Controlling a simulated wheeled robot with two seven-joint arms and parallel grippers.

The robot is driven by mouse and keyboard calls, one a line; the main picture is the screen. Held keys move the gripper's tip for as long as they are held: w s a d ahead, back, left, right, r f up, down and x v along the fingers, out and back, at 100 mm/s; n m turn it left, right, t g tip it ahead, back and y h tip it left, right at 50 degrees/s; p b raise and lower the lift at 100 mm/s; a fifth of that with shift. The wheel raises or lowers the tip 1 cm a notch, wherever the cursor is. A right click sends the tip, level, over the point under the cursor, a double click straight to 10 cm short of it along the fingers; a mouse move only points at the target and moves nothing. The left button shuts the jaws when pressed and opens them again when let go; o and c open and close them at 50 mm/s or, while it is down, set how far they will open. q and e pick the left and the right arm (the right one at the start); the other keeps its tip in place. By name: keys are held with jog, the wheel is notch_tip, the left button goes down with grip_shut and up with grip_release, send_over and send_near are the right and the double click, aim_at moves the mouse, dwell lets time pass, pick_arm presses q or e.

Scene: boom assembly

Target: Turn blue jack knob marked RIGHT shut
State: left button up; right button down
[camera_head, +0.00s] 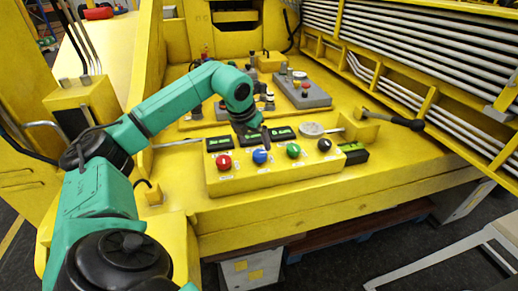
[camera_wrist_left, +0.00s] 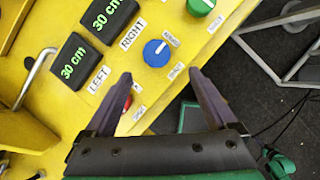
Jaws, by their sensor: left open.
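The blue knob (camera_head: 260,156) sits on the sloped front of the yellow control box (camera_head: 275,178), between a red knob and a green knob. In the left wrist view the blue knob (camera_wrist_left: 157,53) has a white pointer mark and small labels beside it, too small to read surely. The label RIGHT (camera_wrist_left: 132,34) is next to it. My left gripper (camera_head: 254,137) is open just above and behind the blue knob. In the left wrist view its fingertips (camera_wrist_left: 161,76) are spread, with the knob just beyond the gap, apparently untouched. My right gripper is not in view.
The red knob (camera_head: 223,163) is left, the green knob (camera_head: 293,150) and black knob (camera_head: 324,144) right. Displays reading 30 cm (camera_wrist_left: 73,62) line the box top. A black-tipped lever (camera_head: 397,120) stands at right. Grey control boxes (camera_head: 300,90) lie behind.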

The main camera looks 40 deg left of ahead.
aim_at(260, 153)
pick_arm(q)
jog(key=x, duration=0.4)
jog(key=p+x, duration=0.1)
jog(key=shift+w+a+f, duration=0.2)
jog(key=shift+w+a, duration=0.25)
jog(key=x, duration=0.2)
jog(key=shift+w+f, duration=0.2)
jog(key=shift+w, duration=0.05)
jog(key=shift+s, duration=0.1)
jog(key=shift+s+d, duration=0.15)
jog(key=c, duration=1.4)
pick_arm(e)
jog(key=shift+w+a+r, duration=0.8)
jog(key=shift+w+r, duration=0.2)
